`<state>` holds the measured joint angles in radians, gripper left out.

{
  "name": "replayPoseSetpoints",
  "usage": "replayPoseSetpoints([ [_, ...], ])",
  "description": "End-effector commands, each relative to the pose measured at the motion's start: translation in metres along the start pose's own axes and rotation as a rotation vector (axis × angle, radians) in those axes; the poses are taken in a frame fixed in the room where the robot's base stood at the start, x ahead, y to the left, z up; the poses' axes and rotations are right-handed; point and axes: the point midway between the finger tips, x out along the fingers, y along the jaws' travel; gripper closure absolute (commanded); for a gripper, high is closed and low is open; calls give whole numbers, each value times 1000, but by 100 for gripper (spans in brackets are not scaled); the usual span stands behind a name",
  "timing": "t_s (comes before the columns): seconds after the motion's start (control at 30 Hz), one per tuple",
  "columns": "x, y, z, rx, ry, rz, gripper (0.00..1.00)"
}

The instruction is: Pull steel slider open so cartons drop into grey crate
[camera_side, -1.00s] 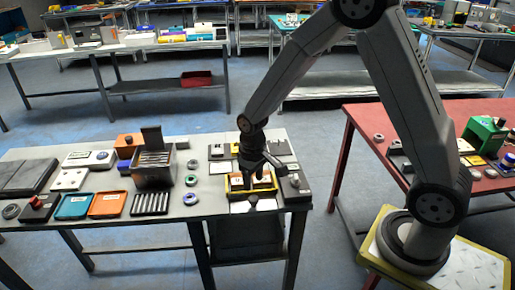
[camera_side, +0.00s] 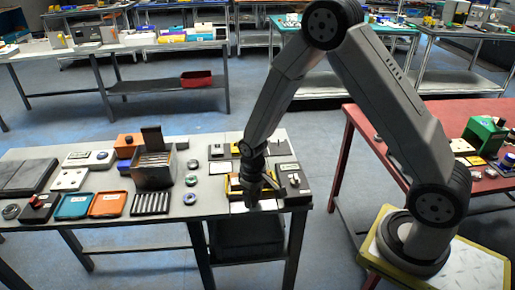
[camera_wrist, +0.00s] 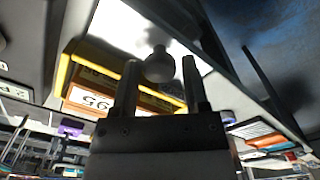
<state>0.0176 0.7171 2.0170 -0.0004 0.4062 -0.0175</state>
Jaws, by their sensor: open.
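The steel slider (camera_wrist: 115,25) shows in the wrist view as a bright plate at the edge of a yellow frame (camera_wrist: 64,75); in the side view a pale plate (camera_side: 238,207) lies at the table's front edge. A round knob (camera_wrist: 159,66) stands between the fingers of my gripper (camera_wrist: 160,85), which is open around it; I cannot tell whether they touch. Orange-brown cartons (camera_wrist: 92,98) with printed labels sit inside the frame. In the side view my gripper (camera_side: 262,196) is low over the frame and partly hides it. The grey crate (camera_side: 238,236) is below the tabletop, its inside hidden.
A small dark device (camera_side: 293,181) stands close to the right of my gripper. Left are round pucks (camera_side: 190,199), a steel box (camera_side: 153,168), and blue (camera_side: 74,206) and orange (camera_side: 107,204) trays.

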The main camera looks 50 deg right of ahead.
Motion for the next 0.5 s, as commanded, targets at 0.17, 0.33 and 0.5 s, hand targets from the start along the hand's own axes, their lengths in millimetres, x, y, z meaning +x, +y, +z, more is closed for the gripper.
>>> replayPoseSetpoints([
  [0.17,0,0,0,0,0,0,64],
  [0.33,0,0,0,0,0,0,100],
  [0.5,0,0,0,0,0,0,100],
])
